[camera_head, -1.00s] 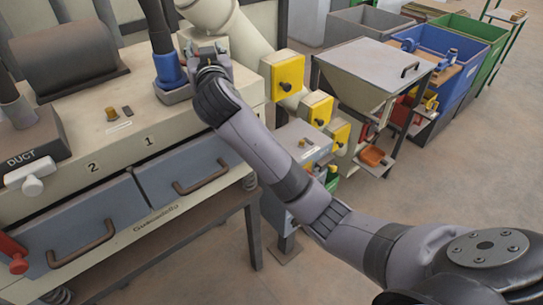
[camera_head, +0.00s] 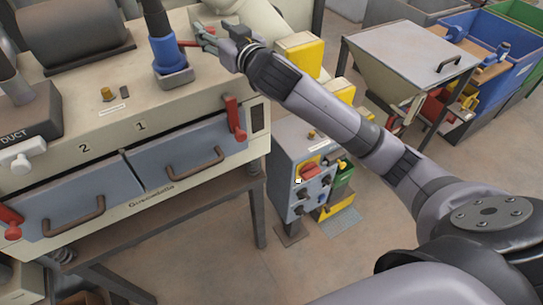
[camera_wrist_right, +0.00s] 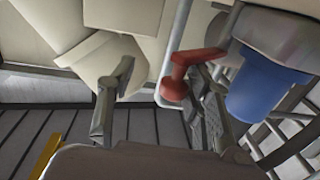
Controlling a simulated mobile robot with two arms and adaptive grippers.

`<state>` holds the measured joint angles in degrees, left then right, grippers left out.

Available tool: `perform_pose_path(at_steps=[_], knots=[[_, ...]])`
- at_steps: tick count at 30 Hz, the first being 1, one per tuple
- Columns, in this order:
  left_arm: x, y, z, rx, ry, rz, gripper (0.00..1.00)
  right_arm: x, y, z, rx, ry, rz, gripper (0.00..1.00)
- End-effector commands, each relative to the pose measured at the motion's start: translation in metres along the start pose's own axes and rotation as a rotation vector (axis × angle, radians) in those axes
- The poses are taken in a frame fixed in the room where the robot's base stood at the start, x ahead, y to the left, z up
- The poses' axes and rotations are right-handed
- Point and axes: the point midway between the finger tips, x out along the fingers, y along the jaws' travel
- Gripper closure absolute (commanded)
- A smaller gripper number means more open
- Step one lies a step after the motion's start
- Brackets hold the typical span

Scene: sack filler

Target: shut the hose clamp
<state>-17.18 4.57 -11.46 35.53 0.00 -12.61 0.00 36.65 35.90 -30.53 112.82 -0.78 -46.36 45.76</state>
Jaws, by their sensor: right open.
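The hose clamp is on a blue sleeve (camera_head: 169,53) that stands in a grey square base on the machine top, with a dark hose rising from it. A red lever (camera_head: 188,43) sticks out to the right of the sleeve, towards my right gripper (camera_head: 204,38). My right gripper is open, with its fingers pointing left at the lever. In the right wrist view, the red lever (camera_wrist_right: 190,68) with its round knob lies at the fingertips (camera_wrist_right: 162,78), close to the right finger. The blue sleeve (camera_wrist_right: 262,86) is beyond that finger. I cannot tell whether finger and lever touch. My left gripper is out of view.
Two grey drawers (camera_head: 192,155) are in the machine front, with a red handle (camera_head: 234,118) at their right. A duct (camera_head: 30,125) stands at the left. A control box (camera_head: 303,170), yellow boxes and a hopper (camera_head: 410,55) are to the right.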

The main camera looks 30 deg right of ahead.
Motion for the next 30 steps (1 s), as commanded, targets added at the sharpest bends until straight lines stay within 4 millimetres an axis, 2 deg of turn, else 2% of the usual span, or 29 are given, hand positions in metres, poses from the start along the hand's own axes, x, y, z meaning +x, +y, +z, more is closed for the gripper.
perform_pose_path(at_steps=[23, 30], knots=[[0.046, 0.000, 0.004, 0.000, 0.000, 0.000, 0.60, -0.148, 0.000, 0.003, -0.004, -0.001, 0.002, 0.57], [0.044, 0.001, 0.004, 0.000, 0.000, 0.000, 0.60, -0.149, 0.002, 0.048, -0.003, -0.110, 0.027, 0.57]])
